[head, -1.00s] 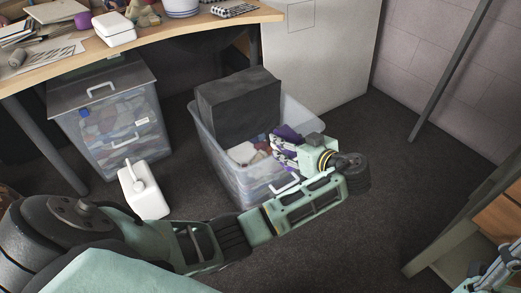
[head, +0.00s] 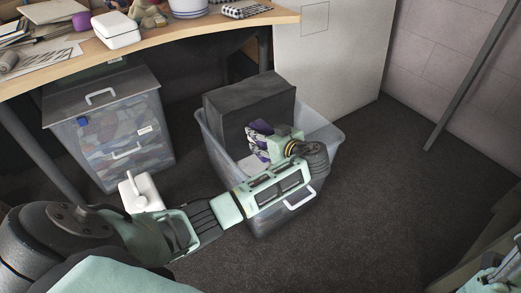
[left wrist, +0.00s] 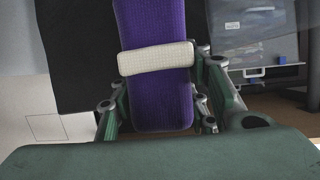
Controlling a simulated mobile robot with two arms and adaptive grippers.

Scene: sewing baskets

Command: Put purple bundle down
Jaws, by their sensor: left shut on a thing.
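The purple bundle (head: 260,143) is a rolled purple cloth with a white band around it. My left gripper (head: 268,146) is shut on it, over the open clear bin (head: 325,136), in front of the black box. In the left wrist view the purple bundle (left wrist: 153,105) stands upright between the fingers of my left gripper (left wrist: 155,85), with the white band across it. Whether the bundle touches the box or the bin's contents cannot be told. Part of my right gripper (head: 500,274) shows at the bottom right corner; its jaws are unclear.
A black box (head: 250,105) fills the back of the bin. The desk (head: 180,38) is above. The floor (head: 370,200) to the right is free.

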